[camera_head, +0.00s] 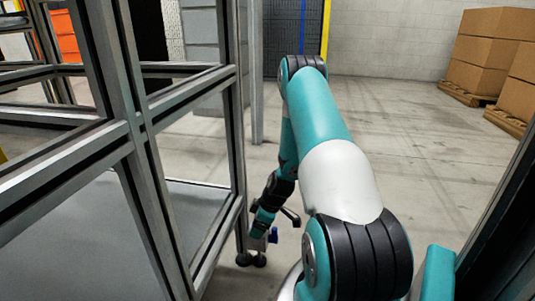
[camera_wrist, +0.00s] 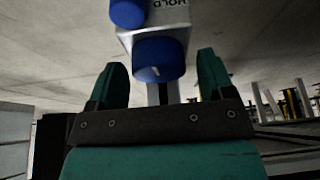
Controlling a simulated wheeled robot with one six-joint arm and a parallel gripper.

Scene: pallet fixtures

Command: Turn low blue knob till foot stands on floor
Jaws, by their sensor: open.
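In the wrist view one blue knob (camera_wrist: 158,58) sits between the open fingers of my gripper (camera_wrist: 160,68), with a gap on each side. A second blue knob (camera_wrist: 128,12) is above it, cut by the top edge. Both are on a pale block (camera_wrist: 175,17) with the word HOLD. In the head view my gripper (camera_head: 262,226) is down beside the frame post, and a small blue knob (camera_head: 274,235) shows at its right. A dark foot (camera_head: 260,260) is below. I cannot tell whether it touches the floor.
A grey metal frame (camera_head: 125,130) with panels fills the left. Open concrete floor (camera_head: 420,150) lies to the right. Cardboard boxes (camera_head: 485,50) on pallets stand at the far right. Another dark foot (camera_head: 243,259) is at the frame's corner.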

